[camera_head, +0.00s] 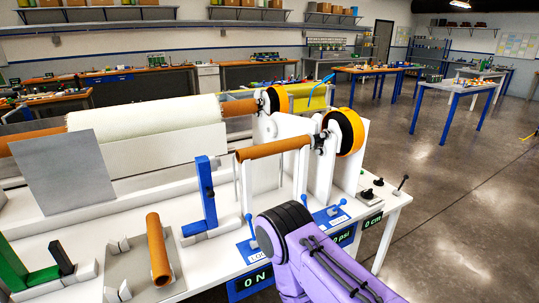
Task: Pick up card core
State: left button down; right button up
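A short brown card-like tube (158,250) lies on a grey plate (136,283) at the front left of the white bench, between small white blocks; it looks like the card core. A similar brown tube (273,148) sits higher on the machine, its right end at an orange-and-black wheel (344,132). A longer brown core runs through the pale fabric roll (148,120) behind. A purple arm of mine comes in from the lower right over the bench front. Neither gripper shows, so whether they are open is hidden.
A blue upright post (206,192) stands between the two short tubes. A grey sheet (64,172) leans at the left, with a green bracket (14,268) in front. Blue lever panels and a "0 N" display (253,280) line the bench front. Open floor (460,190) lies to the right.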

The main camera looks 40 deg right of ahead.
aim_at(261, 150)
jog(key=z, duration=0.35)
jog(key=k, duration=0.45)
jog(key=z, duration=1.8)
jog(key=i, duration=1.1)
jog(key=u, duration=0.55)
jog(key=i, duration=0.65)
jog(key=u, duration=0.7)
